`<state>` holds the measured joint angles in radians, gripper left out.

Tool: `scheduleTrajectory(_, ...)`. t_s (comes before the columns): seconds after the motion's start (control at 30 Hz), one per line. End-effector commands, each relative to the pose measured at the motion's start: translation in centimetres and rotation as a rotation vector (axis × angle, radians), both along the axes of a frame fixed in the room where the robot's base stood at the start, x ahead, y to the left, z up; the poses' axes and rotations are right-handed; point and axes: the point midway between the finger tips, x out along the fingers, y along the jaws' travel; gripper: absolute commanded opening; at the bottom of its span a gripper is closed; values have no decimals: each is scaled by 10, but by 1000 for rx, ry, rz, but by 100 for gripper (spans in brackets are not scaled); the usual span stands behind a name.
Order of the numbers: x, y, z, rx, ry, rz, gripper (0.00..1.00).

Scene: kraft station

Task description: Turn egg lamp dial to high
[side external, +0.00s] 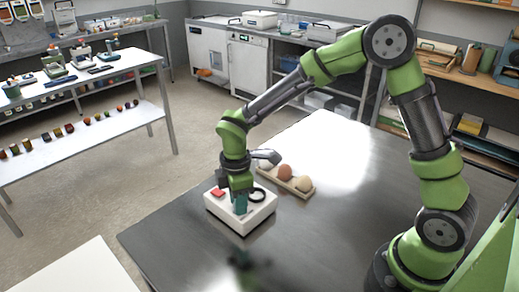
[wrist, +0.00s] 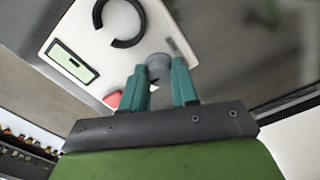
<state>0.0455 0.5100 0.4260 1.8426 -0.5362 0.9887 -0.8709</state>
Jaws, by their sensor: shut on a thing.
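The egg lamp (side external: 240,223) is a white box on the dark metal table. Its top carries a black ring (side external: 257,195) and a red part (side external: 218,192). In the wrist view the lamp's top (wrist: 80,27) shows the ring (wrist: 122,42), a green-lit panel (wrist: 73,62), the red part (wrist: 113,99) and a round grey dial (wrist: 158,66). My gripper (wrist: 160,75) points down over the lamp, with its teal fingers either side of the dial and shut on it. In the side view my gripper (side external: 240,205) hides the dial. The dial's setting cannot be read.
A tray (side external: 308,192) with eggs (side external: 285,172) stands just behind the lamp on the right. The table right of the lamp is bare. A white shelf bench (side external: 85,75) with small items stands off to the left.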

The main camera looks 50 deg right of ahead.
Motion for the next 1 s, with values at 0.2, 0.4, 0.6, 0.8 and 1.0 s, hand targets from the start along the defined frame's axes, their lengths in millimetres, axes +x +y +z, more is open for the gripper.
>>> scheduleTrajectory(0.2, 0, 0, 0, 0, 0, -27, 0)
scheduleTrajectory(0.4, 0, 1, 1, 0, 0, -119, 0)
scheduleTrajectory(0.6, 0, 1, 1, 0, -1, -279, 0)
scheduleTrajectory(0.8, 0, 1, 1, 0, -2, -469, 0)
scheduleTrajectory(1.0, 0, 1, 1, 1, -3, -657, 0)
